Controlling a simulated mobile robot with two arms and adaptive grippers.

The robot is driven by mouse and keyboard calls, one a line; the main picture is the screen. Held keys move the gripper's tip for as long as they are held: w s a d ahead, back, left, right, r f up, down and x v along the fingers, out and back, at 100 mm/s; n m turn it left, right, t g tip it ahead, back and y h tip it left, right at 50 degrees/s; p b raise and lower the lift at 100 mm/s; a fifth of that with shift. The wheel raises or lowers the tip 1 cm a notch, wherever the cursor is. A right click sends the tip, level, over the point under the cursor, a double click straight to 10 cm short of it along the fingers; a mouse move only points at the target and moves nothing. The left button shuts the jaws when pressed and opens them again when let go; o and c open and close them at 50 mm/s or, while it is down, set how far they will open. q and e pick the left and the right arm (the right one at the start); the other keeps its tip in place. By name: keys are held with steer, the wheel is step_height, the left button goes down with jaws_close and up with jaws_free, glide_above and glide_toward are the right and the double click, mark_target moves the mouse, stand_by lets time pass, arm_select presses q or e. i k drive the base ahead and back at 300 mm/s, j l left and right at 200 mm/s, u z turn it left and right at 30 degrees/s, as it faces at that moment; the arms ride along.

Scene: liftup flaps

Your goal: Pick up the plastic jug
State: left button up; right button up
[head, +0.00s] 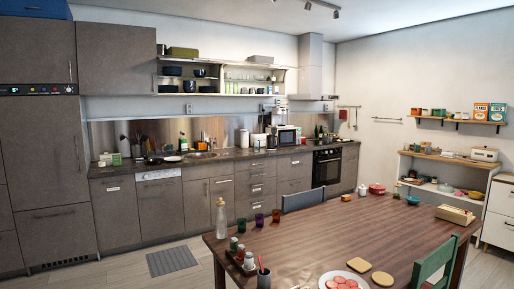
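I cannot pick out a plastic jug with certainty. A clear bottle-like vessel (221,219) stands upright at the left edge of the wooden table. A white upright vessel (244,139) stands on the back counter, too small to identify. Neither gripper shows in the head view.
The wooden table (325,236) fills the lower right, with several coloured cups, a plate of food (343,283) and a red pot (377,189). A grey chair (304,199) and a green chair (435,262) stand against it. Free floor with a grey mat (172,260) lies left.

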mark_target(256, 141)
steer(key=i+j+u, duration=0.4)
steer(key=i, duration=0.2)
steer(key=i+j+u, duration=0.4)
steer(key=i, duration=0.45)
steer(key=i+u, duration=0.4)
steer(key=i, duration=0.45)
steer(key=i+z, duration=0.1)
steer(key=i, duration=1.7)
steer(key=i+l+z, duration=0.15)
steer(key=i+z, duration=0.35)
steer(key=i+j+z, duration=0.15)
steer(key=i+z, duration=0.3)
steer(key=i, duration=0.25)
steer(key=i+j+z, duration=0.3)
steer(key=i+z, duration=0.2)
steer(key=i, duration=0.1)
